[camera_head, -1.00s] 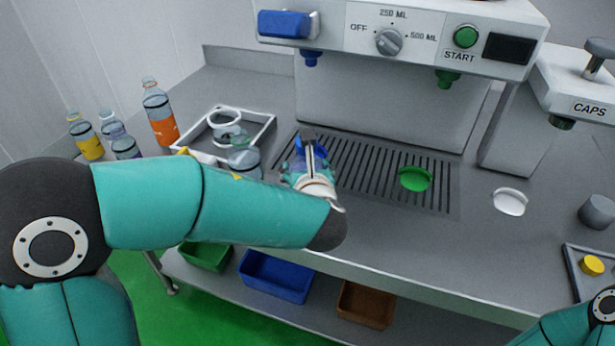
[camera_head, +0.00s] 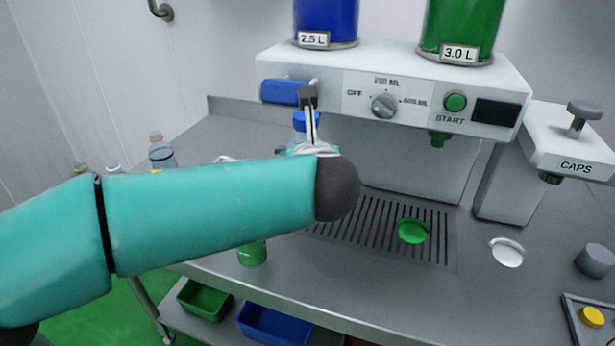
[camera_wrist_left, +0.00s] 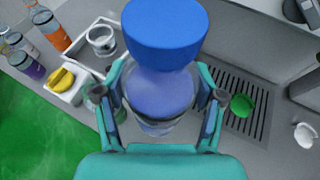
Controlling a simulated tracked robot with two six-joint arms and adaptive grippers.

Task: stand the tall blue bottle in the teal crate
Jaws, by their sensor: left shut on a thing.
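The tall bottle with a blue cap (camera_head: 304,121) is held upright in my left gripper (camera_head: 311,130), in front of the machine and below its blue lever. My arm hides most of the bottle in the head view. In the left wrist view the cap and the clear body of the bottle (camera_wrist_left: 160,92) sit between the two teal fingers, which are shut on it. I cannot make out a teal crate in these views. My right gripper is not in view.
The filling machine (camera_head: 350,130) stands close behind the bottle, above a slotted drip grate (camera_head: 380,225) with a green disc. Several bottles and a white tray (camera_wrist_left: 62,84) are at the left. Green (camera_head: 204,300) and blue (camera_head: 275,323) bins sit on the lower shelf.

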